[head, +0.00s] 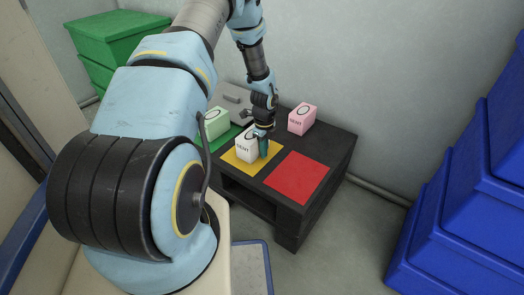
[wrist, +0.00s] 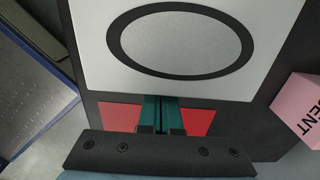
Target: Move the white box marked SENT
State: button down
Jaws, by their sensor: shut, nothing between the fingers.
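The white box (head: 245,146) stands on the yellow square (head: 267,158) of a dark low table. Its side bears dark lettering that looks like SENT. Its top, with a black oval ring, fills much of the upper wrist view (wrist: 265,30). My gripper (head: 263,153) is down at the box's right side, pointing downward. In the wrist view its two teal fingers (wrist: 161,113) are together and empty, at the edge of the box top. I cannot tell whether they touch the box.
A pink box (head: 302,118) stands at the table's back right, and a pale green box (head: 217,122) on the green square (head: 222,139) to the left. The red square (head: 297,178) is bare. Blue crates (head: 465,205) stand right; green crates (head: 112,40) stand back left.

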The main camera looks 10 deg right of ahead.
jog(key=shift+s+d+r+p, duration=0.15)
jog(key=shift+s+d+r, duration=0.05)
jog(key=shift+s+d, duration=0.4)
jog(key=shift+s+d+r+p, duration=0.15)
jog(key=shift+s+d, duration=0.3)
jog(key=shift+d, duration=0.15)
jog(key=s+a+r+n+p, duration=0.1)
jog(key=s+a+r+n, duration=0.2)
jog(key=r, duration=0.5)
jog(key=a+r+n, duration=0.4)
jog(key=r+n, duration=0.1)
jog(key=r, duration=0.3)
jog(key=s+a+r+n+p, duration=0.1)
jog(key=s+a+r+n, duration=0.15)
jog(key=r, duration=0.55)
jog(key=s+a+r+n+t, duration=0.2)
jog(key=s+a+r+n, duration=0.8)
jog(key=n, duration=0.5)
notch_tip(320, 180, up, 26)
jog(key=d+p, duration=0.1)
jog(key=p, duration=2.6)
jog(key=shift+s+d, duration=0.2)
jog(key=shift+s, duration=0.25)
